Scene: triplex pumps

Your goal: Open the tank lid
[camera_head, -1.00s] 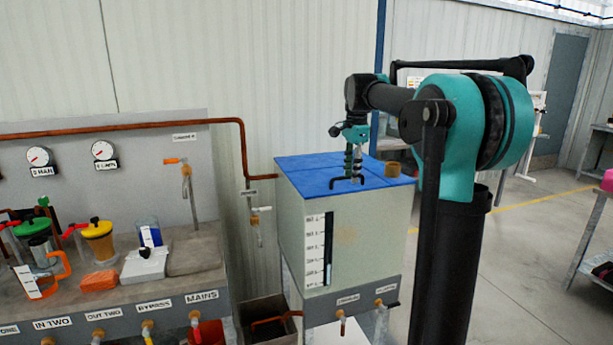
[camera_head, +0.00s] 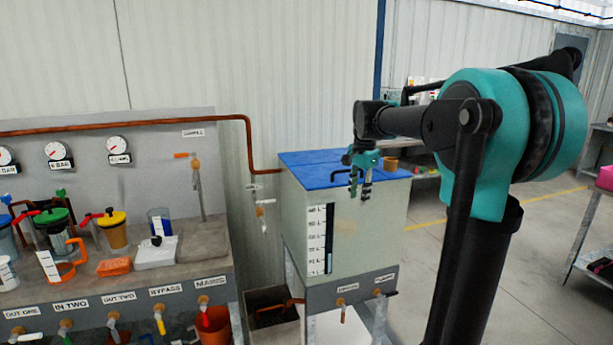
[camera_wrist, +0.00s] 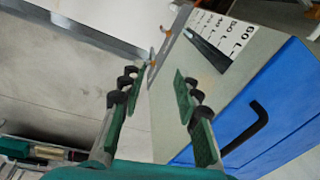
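The tank (camera_head: 300,230) is a pale box with a level scale on its front. Its blue lid (camera_head: 310,160) lies flat on top, and also shows in the wrist view (camera_wrist: 285,90). A black bent handle (camera_head: 341,173) stands near the lid's front edge; it shows in the wrist view (camera_wrist: 247,127) too. My gripper (camera_head: 360,195) hangs at the tank's front top edge, just right of the handle in the head view. In the wrist view my gripper (camera_wrist: 155,73) is open with nothing between its fingers. The handle lies outside them, beyond the right finger.
A small brown cylinder (camera_head: 390,163) shows at the lid's right. A copper pipe (camera_head: 250,150) runs down at the tank's left. A bench (camera_head: 190,255) with jugs and valves stands left. The floor right of the tank is mostly clear.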

